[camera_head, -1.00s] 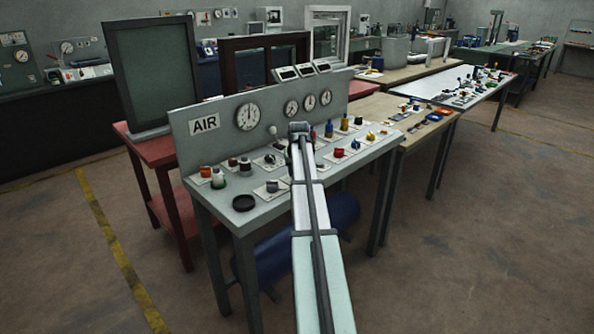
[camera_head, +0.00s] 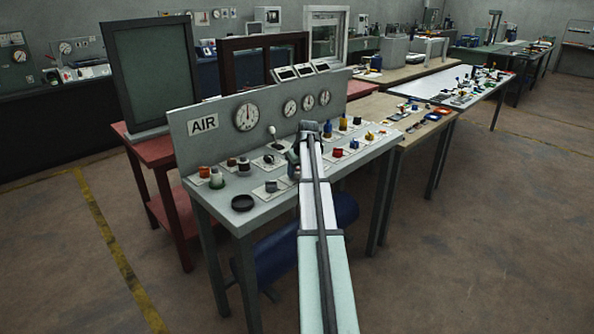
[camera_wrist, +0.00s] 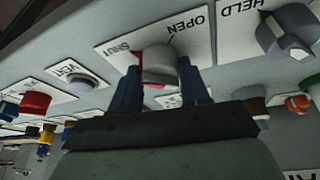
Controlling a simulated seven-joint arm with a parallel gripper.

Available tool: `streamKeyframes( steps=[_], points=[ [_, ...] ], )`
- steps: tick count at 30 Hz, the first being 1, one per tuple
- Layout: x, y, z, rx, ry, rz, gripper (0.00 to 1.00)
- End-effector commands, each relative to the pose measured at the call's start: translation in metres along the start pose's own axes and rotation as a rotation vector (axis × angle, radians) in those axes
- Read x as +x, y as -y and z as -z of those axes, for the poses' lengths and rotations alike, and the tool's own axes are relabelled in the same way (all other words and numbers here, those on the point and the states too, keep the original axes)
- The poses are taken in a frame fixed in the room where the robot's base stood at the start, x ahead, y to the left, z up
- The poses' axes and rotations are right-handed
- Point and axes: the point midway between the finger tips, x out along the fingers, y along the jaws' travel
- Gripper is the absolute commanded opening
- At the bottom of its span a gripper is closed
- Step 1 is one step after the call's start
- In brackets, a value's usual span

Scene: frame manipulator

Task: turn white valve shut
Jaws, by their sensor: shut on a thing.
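The white valve (camera_wrist: 160,64) is a pale round knob on a white plate in the wrist view. The plate (camera_wrist: 118,42) carries the words SHUT and OPEN, which appear upside down. My gripper (camera_wrist: 160,75) is shut on the white valve, with one dark blue finger on each side of it. A dark line shows on the plate by OPEN, and a bit of red shows beside the knob near SHUT. The fingers hide part of the plate, and I cannot tell which way the knob points. In the head view my arm hides the valve.
A plate marked HELD with a grey knob (camera_wrist: 285,35) is on one side, and a VENT button (camera_wrist: 82,80) on the other. A red knob (camera_wrist: 36,103) is further left. In the head view, the grey bench (camera_head: 215,222) holds several closely spaced controls before the AIR gauge panel (camera_head: 225,108).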

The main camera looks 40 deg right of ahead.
Motion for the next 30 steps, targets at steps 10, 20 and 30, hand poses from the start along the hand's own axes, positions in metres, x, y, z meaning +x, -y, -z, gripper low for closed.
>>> streamKeyframes(
  steps=[10,20,30],
  points=[
    [0.0,0.0,0.0,-0.001,0.001,0.0,0.56],
    [0.0,0.0,0.0,0.0,0.001,0.0,0.7],
    [-0.027,0.0,0.0,0.001,-0.001,-0.002,0.7]
  ],
)
